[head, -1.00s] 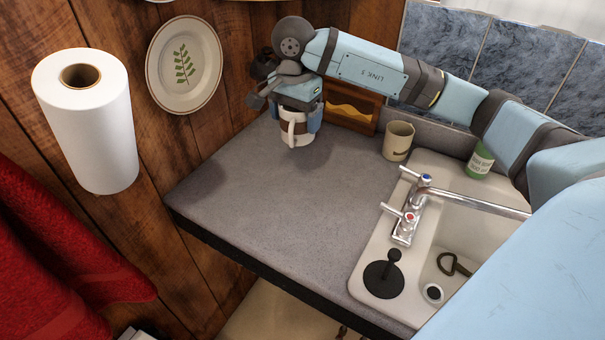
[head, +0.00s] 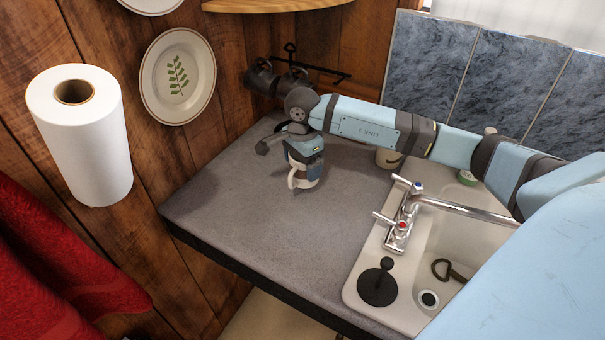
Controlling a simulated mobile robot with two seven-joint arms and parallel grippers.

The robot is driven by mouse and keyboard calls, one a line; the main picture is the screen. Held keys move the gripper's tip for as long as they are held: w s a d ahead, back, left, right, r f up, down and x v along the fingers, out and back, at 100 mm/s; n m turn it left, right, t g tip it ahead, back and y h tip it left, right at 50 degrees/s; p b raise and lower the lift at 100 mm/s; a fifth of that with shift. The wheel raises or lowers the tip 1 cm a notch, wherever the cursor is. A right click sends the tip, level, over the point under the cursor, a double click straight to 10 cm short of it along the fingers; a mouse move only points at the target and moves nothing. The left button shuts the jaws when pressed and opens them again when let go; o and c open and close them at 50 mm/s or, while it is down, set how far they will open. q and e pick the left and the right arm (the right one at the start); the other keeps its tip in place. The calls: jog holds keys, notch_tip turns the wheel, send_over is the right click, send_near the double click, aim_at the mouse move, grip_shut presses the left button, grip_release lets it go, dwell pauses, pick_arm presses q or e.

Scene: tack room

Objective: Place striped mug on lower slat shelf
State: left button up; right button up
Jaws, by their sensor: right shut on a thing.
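My right gripper (head: 305,166) points down over the grey counter, shut on the striped mug (head: 304,182). The mug is whitish with a brown band, upright, with its handle toward the left front. The gripper hides its upper part. I cannot tell whether its base touches the counter or hangs just above it. A light wooden shelf (head: 278,5) is cut off by the top edge; I cannot tell whether it is the lower slat shelf. My left gripper is not in view.
The counter (head: 230,215) is clear in front of the mug. A beige cup (head: 388,158) and a green-labelled container (head: 467,177) stand partly behind my arm. The sink with its faucet (head: 405,215) is at right. Dark mugs (head: 265,80) hang by a black rail at the back.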

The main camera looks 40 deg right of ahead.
aim_at(302, 177)
jog(key=shift+f+p, duration=0.3)
jog(key=shift+f, duration=2)
jog(key=shift+f, duration=0.15)
jog(key=o, duration=0.9)
